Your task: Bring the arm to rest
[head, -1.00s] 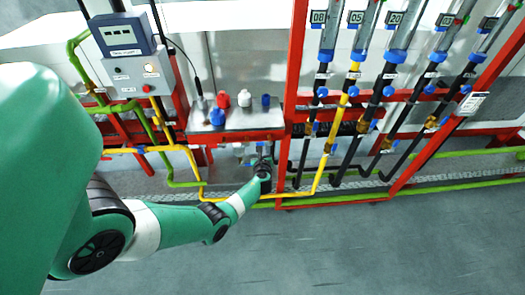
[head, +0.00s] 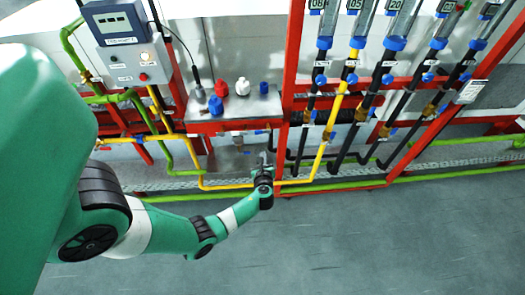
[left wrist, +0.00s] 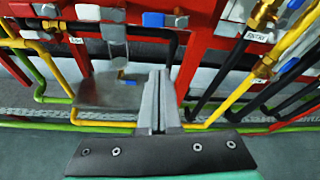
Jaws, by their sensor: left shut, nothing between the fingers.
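My left arm comes in from the left in the head view, and its gripper (head: 264,168) is in front of the lower part of the pipe rack, below the small metal shelf. In the left wrist view the two fingers of the left gripper (left wrist: 158,100) lie together with nothing between them. A grey metal plate (left wrist: 105,92) is behind the fingers, to their left. The fingers look small in the head view, and I cannot tell there whether they touch anything. My right gripper is in neither view.
The metal shelf (head: 250,107) carries red, white and blue caps. A meter box (head: 119,22) hangs at the upper left. Several flow tubes with blue fittings stand at the right on the red frame (head: 290,70). Yellow and green pipes run low. The grey floor (head: 400,240) in front is clear.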

